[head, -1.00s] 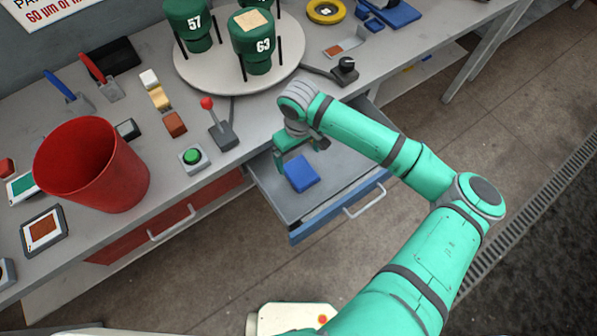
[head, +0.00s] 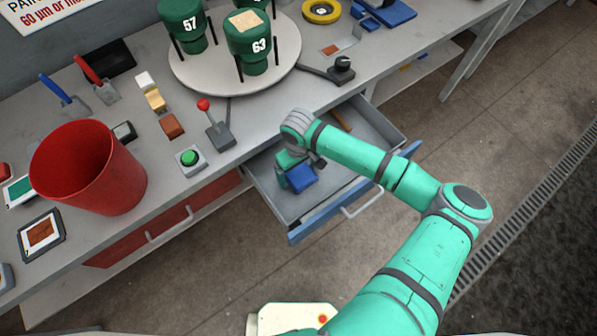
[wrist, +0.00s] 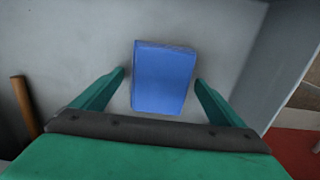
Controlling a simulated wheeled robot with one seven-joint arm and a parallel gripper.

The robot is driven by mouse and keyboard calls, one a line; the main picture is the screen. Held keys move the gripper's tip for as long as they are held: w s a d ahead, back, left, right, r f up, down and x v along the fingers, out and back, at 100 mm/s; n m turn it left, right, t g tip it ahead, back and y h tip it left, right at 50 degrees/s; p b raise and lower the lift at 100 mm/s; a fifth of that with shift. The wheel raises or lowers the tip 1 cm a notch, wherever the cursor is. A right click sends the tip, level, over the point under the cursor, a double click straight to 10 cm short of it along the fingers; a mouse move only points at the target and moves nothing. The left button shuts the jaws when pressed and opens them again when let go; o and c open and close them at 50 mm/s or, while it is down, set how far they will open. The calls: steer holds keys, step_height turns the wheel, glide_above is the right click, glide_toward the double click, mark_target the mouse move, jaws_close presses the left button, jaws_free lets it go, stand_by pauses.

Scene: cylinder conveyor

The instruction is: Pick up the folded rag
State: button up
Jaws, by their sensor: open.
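The folded rag is a flat blue rectangle (head: 302,179) lying in the open drawer (head: 285,208) under the bench. In the wrist view the blue rag (wrist: 164,78) lies on the grey drawer floor between and just ahead of my two fingertips. My gripper (head: 292,172) is open and empty, low inside the drawer beside the rag. In the wrist view its green fingers (wrist: 160,77) stand on either side of the rag with a gap on each side. Whether the fingertips are at the rag's height is hard to tell.
A brown wooden handle (wrist: 25,106) lies in the drawer at the left of the wrist view. Drawer walls rise around the gripper. The bench above holds a red bin (head: 88,170), a lever (head: 215,125), a green button (head: 189,158) and a turntable (head: 235,82) with green cylinders.

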mark_target(299, 171)
steer(key=shift+c, duration=0.7)
steer(key=c, duration=1)
steer(key=shift+r, duration=0.1)
steer(key=shift+r, duration=0.5)
step_height(299, 171, up, 2)
steer(key=shift+r, duration=0.1)
steer(key=s+r, duration=0.2)
steer(key=s+a+r, duration=0.1)
steer(key=s+r, duration=0.1)
steer(key=r, duration=0.1)
steer(key=shift+s+a+r, duration=0.1)
steer(key=shift+s+a, duration=0.05)
steer(key=shift+s, duration=0.05)
steer(key=s+a+r, duration=0.2)
steer(key=s+r, duration=0.2)
steer(key=s, duration=0.5)
steer(key=shift+a+r, duration=0.15)
steer(key=shift+r, duration=0.1)
